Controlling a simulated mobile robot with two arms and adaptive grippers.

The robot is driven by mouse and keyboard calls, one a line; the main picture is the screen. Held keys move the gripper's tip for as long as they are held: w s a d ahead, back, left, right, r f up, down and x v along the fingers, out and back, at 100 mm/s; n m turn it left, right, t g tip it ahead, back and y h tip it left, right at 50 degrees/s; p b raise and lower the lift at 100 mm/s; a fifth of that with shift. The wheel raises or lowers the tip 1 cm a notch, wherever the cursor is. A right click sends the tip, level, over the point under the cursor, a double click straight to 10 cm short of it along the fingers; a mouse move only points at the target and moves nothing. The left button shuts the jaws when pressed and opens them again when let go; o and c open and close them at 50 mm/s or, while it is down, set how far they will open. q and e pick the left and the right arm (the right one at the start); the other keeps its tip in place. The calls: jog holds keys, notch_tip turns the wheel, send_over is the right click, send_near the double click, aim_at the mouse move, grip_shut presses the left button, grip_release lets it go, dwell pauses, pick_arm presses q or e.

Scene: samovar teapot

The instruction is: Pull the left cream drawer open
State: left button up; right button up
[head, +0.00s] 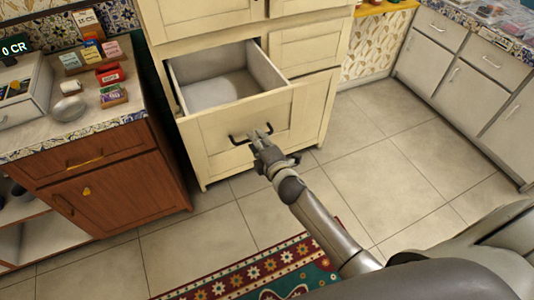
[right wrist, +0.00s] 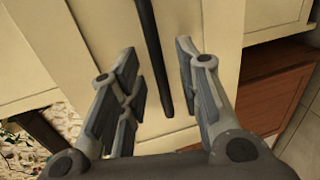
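The left cream drawer (head: 213,128) stands pulled out of the cream cabinet in the head view. Its grey inside (head: 215,90) shows and looks empty. A dark bar handle (head: 238,139) is on its front. My right gripper (head: 260,135) is at the right part of this handle. In the right wrist view, my right gripper (right wrist: 163,75) has its two fingers apart, with the dark handle (right wrist: 152,60) between them. Gaps show on both sides of the bar. My left gripper is not in view.
A brown wooden counter (head: 105,150) with small boxes and a silver bowl (head: 68,108) stands close left of the drawer. The tiled floor (head: 370,170) to the right is clear. A patterned rug (head: 260,275) lies in front. White cabinets (head: 455,70) stand far right.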

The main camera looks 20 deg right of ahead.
jog(key=v, duration=0.9)
jog(key=shift+s, duration=0.35)
jog(key=s+d+f+m+g, duration=0.1)
jog(key=s+f+m+g, duration=0.3)
jog(key=s+f, duration=0.75)
jog(key=s+f+m+g, duration=0.4)
jog(key=f, duration=1.4)
jog(key=s+f+m+g, duration=0.2)
jog(key=s+f, duration=0.3)
jog(key=s, duration=0.4)
jog(key=s+d+f+m+g, duration=0.1)
jog(key=s+f+m+g, duration=0.1)
jog(key=s+f, duration=0.3)
jog(key=s+f+m+g, duration=0.2)
jog(key=s+f+m, duration=0.2)
jog(key=s, duration=0.9)
jog(key=shift+s+d+f+g+h, duration=0.25)
jog(key=shift+d+f+g+h, duration=0.05)
jog(key=shift+f, duration=0.35)
jog(key=shift+s, duration=0.1)
